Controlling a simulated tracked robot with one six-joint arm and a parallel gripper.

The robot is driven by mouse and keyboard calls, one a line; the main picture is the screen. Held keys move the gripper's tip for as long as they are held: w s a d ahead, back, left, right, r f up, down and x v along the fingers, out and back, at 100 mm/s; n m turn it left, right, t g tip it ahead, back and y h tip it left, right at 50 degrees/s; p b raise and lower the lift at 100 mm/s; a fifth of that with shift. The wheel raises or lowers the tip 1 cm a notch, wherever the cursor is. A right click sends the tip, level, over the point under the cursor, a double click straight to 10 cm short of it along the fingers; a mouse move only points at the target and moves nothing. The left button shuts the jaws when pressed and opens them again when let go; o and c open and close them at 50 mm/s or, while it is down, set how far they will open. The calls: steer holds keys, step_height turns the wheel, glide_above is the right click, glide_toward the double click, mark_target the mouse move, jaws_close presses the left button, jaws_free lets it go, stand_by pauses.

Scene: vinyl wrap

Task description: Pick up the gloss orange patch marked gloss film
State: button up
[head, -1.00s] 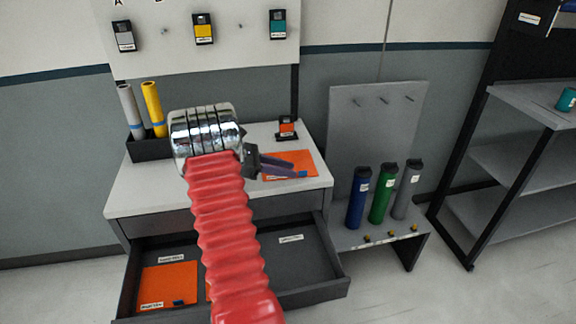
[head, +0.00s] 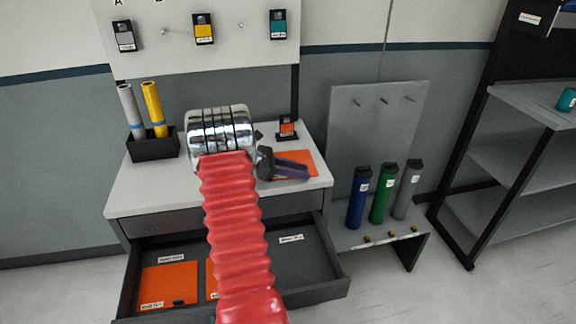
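One orange patch (head: 298,156) lies on the desk top, partly behind my gripper. A second orange patch (head: 168,282) lies in the left of the open drawer, with a small white label at its lower edge and a dark tab. Another orange piece (head: 211,284) shows beside it, mostly hidden by my red arm. The label print is too small to read surely, so I cannot tell which is gloss film. My gripper (head: 306,173) is in front of the desk-top patch, its fingers overlapping in this view; their gap cannot be made out.
The open drawer (head: 318,262) sticks out below the desk top (head: 150,188). A black holder (head: 152,146) with grey and yellow rolls stands at the back left. A small orange-labelled stand (head: 287,126) is behind the patch. Blue, green and grey bottles (head: 380,193) stand on a rack at right.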

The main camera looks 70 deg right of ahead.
jaws_close()
steer(key=shift+r, duration=0.15)
stand_by(0.4)
step_height(320, 180, up, 10)
stand_by(0.4)
stand_by(0.4)
